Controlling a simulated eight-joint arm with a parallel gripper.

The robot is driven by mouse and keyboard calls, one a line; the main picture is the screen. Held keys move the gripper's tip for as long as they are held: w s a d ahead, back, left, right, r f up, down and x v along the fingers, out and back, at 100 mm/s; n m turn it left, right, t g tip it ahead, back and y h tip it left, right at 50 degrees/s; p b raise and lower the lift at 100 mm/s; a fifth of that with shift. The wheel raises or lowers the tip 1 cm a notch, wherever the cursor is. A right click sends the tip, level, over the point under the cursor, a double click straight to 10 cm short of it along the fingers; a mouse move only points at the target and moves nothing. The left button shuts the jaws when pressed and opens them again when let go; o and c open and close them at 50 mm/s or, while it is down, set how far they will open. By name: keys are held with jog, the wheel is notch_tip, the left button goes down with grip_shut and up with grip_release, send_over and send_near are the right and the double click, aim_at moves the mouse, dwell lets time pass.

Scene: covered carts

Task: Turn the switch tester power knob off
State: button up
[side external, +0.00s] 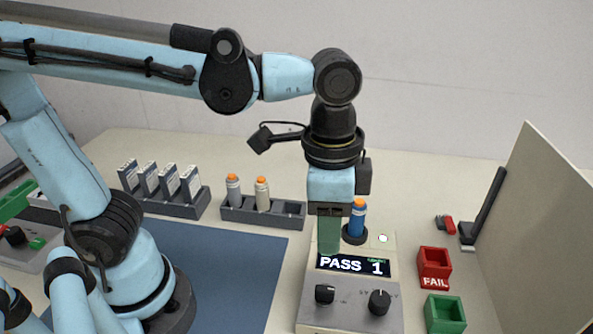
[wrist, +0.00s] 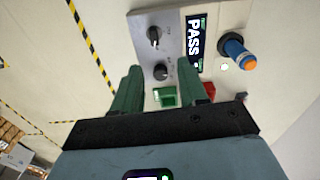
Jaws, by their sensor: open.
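The switch tester (side external: 345,318) is a pale box with a grey front panel and a display (side external: 353,265) reading "PASS 1". Its panel has two black knobs, a left one (side external: 325,293) and a right one (side external: 379,302). Both also show in the wrist view, an upper one (wrist: 153,35) and a lower one (wrist: 160,72). Their labels are too small to read. My gripper (side external: 329,248) points down with green fingers over the tester's back left part. In the wrist view my gripper (wrist: 158,66) is open, and the lower knob appears between its fingers, with nothing held.
A blue cylinder with an orange top (side external: 357,215) stands in the tester's round socket, close beside my gripper. A red FAIL bin (side external: 434,267) and a green bin (side external: 444,313) stand to the right. A rack (side external: 262,212) holds two capped cylinders behind. A tan panel (side external: 540,220) stands far right.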

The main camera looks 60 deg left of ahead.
aim_at(325, 288)
jog(key=shift+m, duration=0.3)
jog(key=shift+s+d+f, duration=0.1)
jog(key=shift+d+f, duration=0.05)
jog(key=shift+f, duration=1.85)
jog(key=shift+s+d+f, duration=0.1)
jog(key=shift+f, duration=1.85)
jog(key=shift+s+d+f, duration=0.1)
jog(key=shift+d+f, duration=0.05)
jog(key=shift+f, duration=1.85)
grip_shut()
